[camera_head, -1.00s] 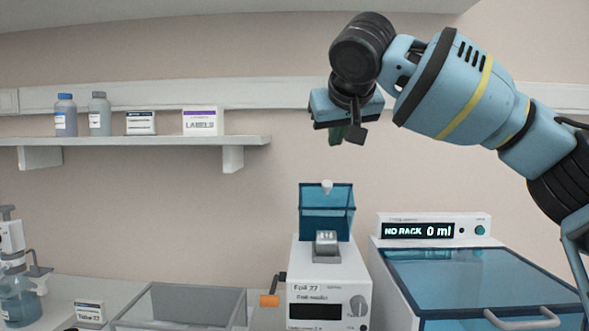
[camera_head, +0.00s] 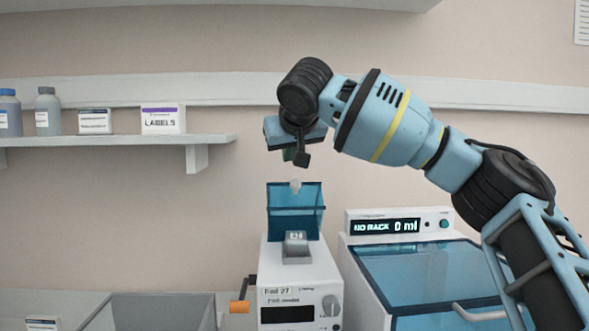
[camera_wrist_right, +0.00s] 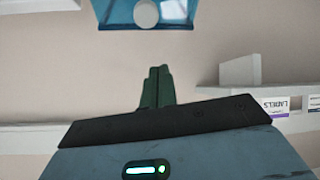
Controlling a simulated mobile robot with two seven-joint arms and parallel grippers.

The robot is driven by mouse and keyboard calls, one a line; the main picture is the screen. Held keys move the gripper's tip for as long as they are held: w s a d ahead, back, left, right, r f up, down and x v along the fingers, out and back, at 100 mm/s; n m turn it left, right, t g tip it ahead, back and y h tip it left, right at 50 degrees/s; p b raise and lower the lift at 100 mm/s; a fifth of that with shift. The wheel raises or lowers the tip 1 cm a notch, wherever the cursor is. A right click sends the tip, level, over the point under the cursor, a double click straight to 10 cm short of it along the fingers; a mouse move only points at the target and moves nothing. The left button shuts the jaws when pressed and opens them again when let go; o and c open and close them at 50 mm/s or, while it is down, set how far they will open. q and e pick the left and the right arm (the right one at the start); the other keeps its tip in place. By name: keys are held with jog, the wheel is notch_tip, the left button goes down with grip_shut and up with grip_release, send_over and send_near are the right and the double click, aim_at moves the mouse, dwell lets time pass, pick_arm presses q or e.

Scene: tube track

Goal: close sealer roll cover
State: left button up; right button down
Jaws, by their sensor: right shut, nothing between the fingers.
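The sealer (camera_head: 300,285) is a white box with a "Foil 27" label, a dark display and a knob. Its blue see-through roll cover (camera_head: 296,212) stands raised at the top back, with a small pale knob (camera_head: 296,187) at its upper edge. The cover and the round knob also show at the top of the right wrist view (camera_wrist_right: 112,12). My right gripper (camera_head: 290,156) points down above the cover, apart from it. Its green fingers (camera_wrist_right: 158,88) are together with nothing between them. My left gripper is in neither view.
Right of the sealer is a machine with a blue lid (camera_head: 420,275) and a "NO RACK 0 ml" display (camera_head: 386,227). An orange-handled crank (camera_head: 239,307) sticks out left of the sealer. A clear-walled bin (camera_head: 150,310) stands further left. A wall shelf (camera_head: 120,141) carries bottles and boxes.

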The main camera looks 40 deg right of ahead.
aim_at(295, 180)
jog(key=x, duration=0.2)
jog(key=shift+w+d+f, duration=0.1)
jog(key=shift+d+f, duration=0.05)
jog(key=shift+f, duration=0.15)
jog(key=shift+s+a+f, duration=0.3)
jog(key=shift+s+f, duration=0.15)
jog(key=shift+s, duration=0.25)
jog(key=shift+s+a+f+p, duration=0.2)
jog(key=shift+s+f+p, duration=0.15)
jog(key=shift+s, duration=0.25)
jog(key=shift+s+a+f, duration=0.15)
jog(key=shift+f, duration=0.05)
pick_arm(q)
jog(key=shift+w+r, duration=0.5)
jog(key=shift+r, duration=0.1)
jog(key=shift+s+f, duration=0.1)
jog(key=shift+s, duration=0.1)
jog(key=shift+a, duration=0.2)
pick_arm(e)
jog(key=shift+s+f, duration=0.1)
